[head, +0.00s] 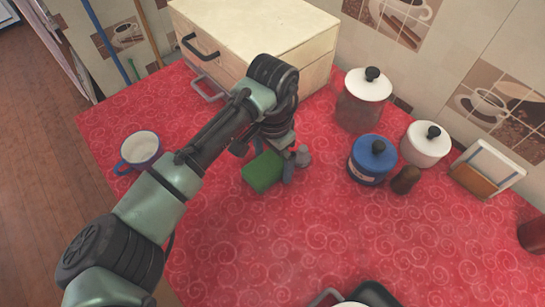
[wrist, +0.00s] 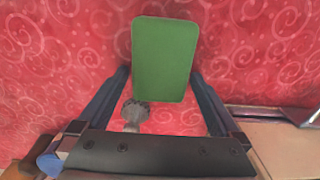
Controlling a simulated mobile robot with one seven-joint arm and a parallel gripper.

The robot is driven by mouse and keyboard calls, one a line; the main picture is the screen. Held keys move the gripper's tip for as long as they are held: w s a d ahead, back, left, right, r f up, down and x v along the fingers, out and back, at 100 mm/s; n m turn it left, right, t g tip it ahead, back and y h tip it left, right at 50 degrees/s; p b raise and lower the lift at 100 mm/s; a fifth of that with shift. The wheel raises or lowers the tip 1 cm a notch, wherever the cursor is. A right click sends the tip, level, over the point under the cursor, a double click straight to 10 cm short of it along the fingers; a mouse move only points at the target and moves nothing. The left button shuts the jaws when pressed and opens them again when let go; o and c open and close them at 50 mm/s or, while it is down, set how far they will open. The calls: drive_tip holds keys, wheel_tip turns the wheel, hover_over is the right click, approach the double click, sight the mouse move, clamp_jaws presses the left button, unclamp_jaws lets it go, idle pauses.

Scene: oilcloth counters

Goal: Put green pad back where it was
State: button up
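The green pad (head: 263,172) lies on the red patterned counter, just left of my gripper (head: 282,162) in the head view. In the wrist view the green pad (wrist: 165,58) is upper centre, a plain green block. My gripper's two fingers (wrist: 160,75) are spread apart, with the pad's near end close to the tips. I cannot tell whether either finger touches the pad. A small grey object (wrist: 136,111) shows in the gap between the fingers in the wrist view; it stands right of my gripper in the head view (head: 303,157).
A blue-rimmed mug (head: 140,150) is at left. A white-lidded jar (head: 364,100), a blue pot (head: 373,160), a white pot (head: 425,144) and a brown shaker (head: 405,180) stand right.

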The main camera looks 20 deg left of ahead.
sight(273, 160)
drive_tip(key=shift+r, duration=0.1)
wheel_tip(273, 160, up, 12)
drive_tip(key=p, duration=0.2)
drive_tip(key=w+d+r+m+t+h, duration=0.1)
drive_tip(key=w+d+r+t, duration=0.3)
drive_tip(key=d, duration=0.3)
drive_tip(key=w+d+r+t+h, duration=0.2)
drive_tip(key=w+d+r+t, duration=0.15)
drive_tip(key=d+r, duration=0.25)
drive_tip(key=w+d+r+t+h, duration=0.25)
drive_tip(key=d+r+t, duration=0.3)
drive_tip(key=r, duration=0.65)
drive_tip(key=s+r+n+t+h, duration=0.1)
drive_tip(key=s+r+t, duration=0.15)
drive_tip(key=r, duration=0.35)
drive_tip(key=s+r+n+t, duration=0.1)
drive_tip(key=r+t, duration=0.2)
drive_tip(key=r, duration=0.3)
drive_tip(key=s+a+r+n+t+y, duration=0.3)
drive_tip(key=s+a+r+t, duration=0.1)
drive_tip(key=s+r, duration=0.2)
drive_tip(key=s+a+r+n+t+y, duration=0.2)
drive_tip(key=s+a+r+t, duration=0.3)
drive_tip(key=s, duration=0.4)
drive_tip(key=shift+r+n+y, duration=0.4)
drive_tip(key=shift+r+y, duration=0.35)
drive_tip(key=shift+r, duration=0.15)
drive_tip(key=shift+a, duration=0.1)
